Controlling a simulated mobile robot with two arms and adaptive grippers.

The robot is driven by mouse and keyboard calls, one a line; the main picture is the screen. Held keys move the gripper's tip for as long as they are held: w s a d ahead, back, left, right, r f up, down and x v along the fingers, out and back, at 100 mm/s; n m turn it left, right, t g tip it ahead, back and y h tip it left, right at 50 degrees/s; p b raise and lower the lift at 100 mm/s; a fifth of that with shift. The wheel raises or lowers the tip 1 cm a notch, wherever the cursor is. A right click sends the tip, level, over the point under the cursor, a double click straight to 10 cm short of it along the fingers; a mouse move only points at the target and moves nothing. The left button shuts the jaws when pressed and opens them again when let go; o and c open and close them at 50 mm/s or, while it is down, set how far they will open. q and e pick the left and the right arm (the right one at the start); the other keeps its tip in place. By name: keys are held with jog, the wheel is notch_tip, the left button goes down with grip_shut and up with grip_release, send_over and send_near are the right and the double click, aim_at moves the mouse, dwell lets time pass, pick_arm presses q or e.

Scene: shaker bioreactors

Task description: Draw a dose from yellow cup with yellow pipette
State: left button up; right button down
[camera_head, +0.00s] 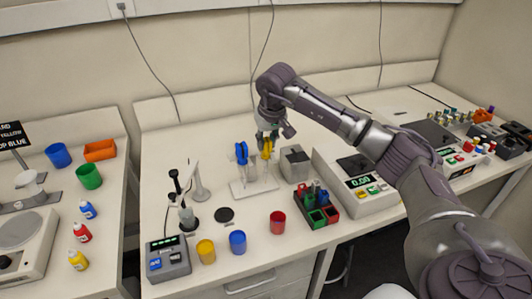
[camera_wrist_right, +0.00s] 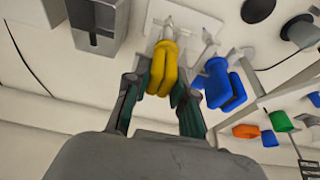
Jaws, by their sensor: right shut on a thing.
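The yellow pipette (camera_head: 267,150) stands upright over the white pipette stand (camera_head: 241,192), beside the blue pipette (camera_head: 241,153). My right gripper (camera_head: 268,132) reaches it from above and is shut on its upper part. In the right wrist view the yellow pipette (camera_wrist_right: 162,66) lies between the two dark fingers (camera_wrist_right: 160,98), with the blue pipette (camera_wrist_right: 218,84) just to its right. I cannot tell whether its tip is clear of the stand. The yellow cup (camera_head: 206,252) stands near the table's front edge, left of the blue cup (camera_head: 238,242). My left gripper is not in view.
A red cup (camera_head: 278,222) and a rack of coloured blocks (camera_head: 317,208) stand right of the cups. A grey box (camera_head: 295,163) stands close right of the pipettes. A dark disc (camera_head: 224,214) and a small display device (camera_head: 167,259) lie to the left.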

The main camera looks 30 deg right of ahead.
jog(key=shift+r, duration=0.1)
dwell(0.3)
jog(key=shift+r+p, duration=0.35)
jog(key=shift+s, duration=0.15)
jog(key=shift+s+a+b, duration=0.1)
jog(key=shift+s+a, duration=0.15)
jog(key=shift+s, duration=0.6)
jog(key=shift+s+a+b, duration=0.1)
jog(key=shift+s+a, duration=0.1)
jog(key=shift+s, duration=0.65)
jog(key=shift+s+a+b, duration=0.1)
jog(key=shift+s+a, duration=0.15)
jog(key=shift+s, duration=0.6)
jog(key=shift+r, duration=0.1)
notch_tip(320, 180, up, 3)
jog(key=shift+f+p, duration=0.1)
jog(key=shift+p, duration=0.9)
